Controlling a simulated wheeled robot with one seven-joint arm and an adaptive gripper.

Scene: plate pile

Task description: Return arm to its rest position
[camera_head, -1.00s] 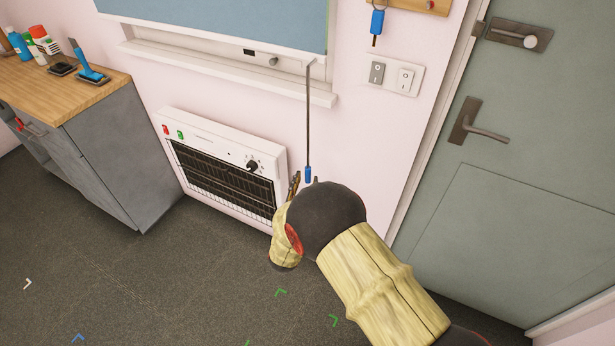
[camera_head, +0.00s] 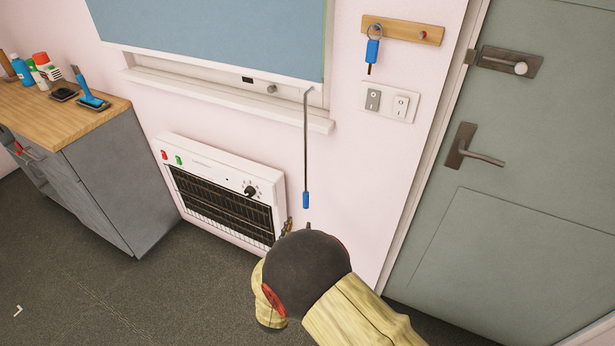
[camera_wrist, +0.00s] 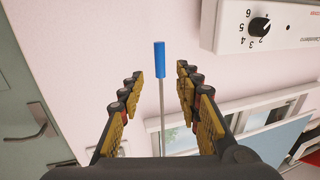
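My arm, with yellowish covers and a dark rounded joint, reaches up from the bottom of the head view. My gripper (camera_head: 287,226) is mostly hidden behind that joint; only a bit of it shows beside the heater's right end. In the wrist view my gripper (camera_wrist: 160,73) has its two fingers spread well apart, with nothing held between them. A thin rod with a blue end (camera_wrist: 160,60) shows in the gap between the fingers, seemingly beyond them. In the head view this blue-ended rod (camera_head: 306,199) hangs from the window blind, just above my gripper.
A white wall heater (camera_head: 225,190) is left of my arm. A grey cabinet (camera_head: 115,180) with a wooden top stands further left. A green-grey door (camera_head: 510,190) is at right. Keys (camera_head: 373,52) hang on a wooden rack above light switches (camera_head: 387,101).

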